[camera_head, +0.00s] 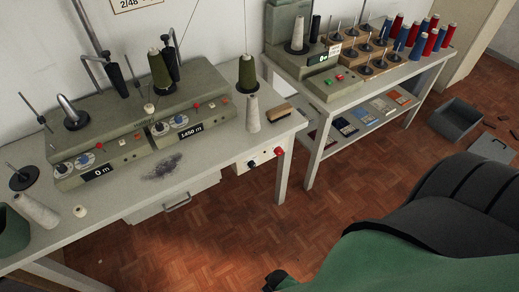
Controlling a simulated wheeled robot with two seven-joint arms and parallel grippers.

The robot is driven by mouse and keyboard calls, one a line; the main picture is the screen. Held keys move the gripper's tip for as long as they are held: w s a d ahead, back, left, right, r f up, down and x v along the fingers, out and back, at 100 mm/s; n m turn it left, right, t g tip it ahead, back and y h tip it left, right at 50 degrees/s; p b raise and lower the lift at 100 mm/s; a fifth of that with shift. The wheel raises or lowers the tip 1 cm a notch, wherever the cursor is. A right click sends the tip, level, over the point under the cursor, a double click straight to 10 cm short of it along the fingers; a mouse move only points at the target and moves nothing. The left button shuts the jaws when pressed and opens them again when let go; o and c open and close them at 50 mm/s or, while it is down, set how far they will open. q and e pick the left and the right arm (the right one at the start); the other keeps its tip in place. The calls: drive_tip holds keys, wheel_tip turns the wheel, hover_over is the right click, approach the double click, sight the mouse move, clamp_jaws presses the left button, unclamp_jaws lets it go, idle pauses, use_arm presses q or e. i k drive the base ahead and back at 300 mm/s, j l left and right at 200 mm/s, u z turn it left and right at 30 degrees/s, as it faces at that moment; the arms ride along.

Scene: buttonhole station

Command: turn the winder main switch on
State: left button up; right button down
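The winder (140,125) is a grey-green machine on the left table, with two units whose displays read 0 m (98,172) and 1450 m (191,132). A pale control panel (264,158) sits under the table's right front edge. It carries a dark knob (251,165) and a red control (278,151). No label on it is readable, so I cannot tell which is the main switch or its position. My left gripper is not in view. A dark end piece (276,280) at the bottom edge appears to belong to my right arm; its fingers cannot be made out.
A second table (345,97) holds another machine and several red and blue spools. A grey bin (455,118) is on the floor at right. The floor before the panel is clear.

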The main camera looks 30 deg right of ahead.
sight(278, 151)
drive_tip(key=z, duration=1.15)
